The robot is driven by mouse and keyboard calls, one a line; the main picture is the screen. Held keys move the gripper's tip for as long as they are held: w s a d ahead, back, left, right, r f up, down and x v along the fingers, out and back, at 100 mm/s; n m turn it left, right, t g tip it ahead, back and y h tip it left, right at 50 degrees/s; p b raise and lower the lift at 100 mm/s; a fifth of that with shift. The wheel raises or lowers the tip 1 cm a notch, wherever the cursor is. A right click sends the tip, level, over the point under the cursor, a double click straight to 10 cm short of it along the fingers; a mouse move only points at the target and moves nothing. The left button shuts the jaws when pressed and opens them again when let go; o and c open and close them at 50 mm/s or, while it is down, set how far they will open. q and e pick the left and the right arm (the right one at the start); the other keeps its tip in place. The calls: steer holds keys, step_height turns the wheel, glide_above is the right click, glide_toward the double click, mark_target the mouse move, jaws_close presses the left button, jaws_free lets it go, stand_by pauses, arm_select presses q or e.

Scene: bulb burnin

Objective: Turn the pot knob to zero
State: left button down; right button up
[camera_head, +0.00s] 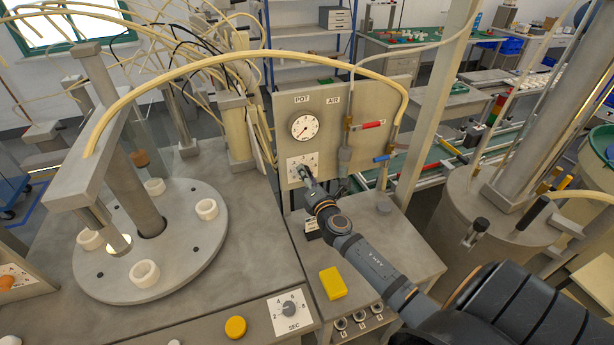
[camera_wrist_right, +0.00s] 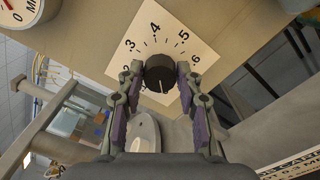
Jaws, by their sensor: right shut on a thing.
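The pot knob (camera_wrist_right: 160,73) is a round black knob on a white square dial plate (camera_wrist_right: 150,30) with numbers around it. In the right wrist view, 3, 4, 5 and 6 read clearly; the zero mark is not readable. A pale line on the knob points towards the picture's lower edge. My right gripper (camera_wrist_right: 158,78) is shut on the knob, one finger on each side. In the head view the right gripper (camera_head: 306,182) reaches the dial plate under the POT label (camera_head: 302,99) and hides the knob. My left gripper is not in view.
A round gauge (camera_head: 304,126) sits above the dial plate on the grey panel (camera_head: 345,105). A red valve handle (camera_head: 370,125) and a blue one (camera_head: 383,158) are to its right. A SEC dial (camera_head: 289,309) and a yellow block (camera_head: 333,283) are nearer. A turntable (camera_head: 190,260) stands left.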

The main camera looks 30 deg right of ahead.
steer(key=o, duration=1.1)
steer(key=shift+f, duration=0.1)
steer(key=shift+o, duration=0.2)
steer(key=shift+s, duration=0.1)
steer(key=v, duration=1.2)
steer(key=shift+f, duration=0.15)
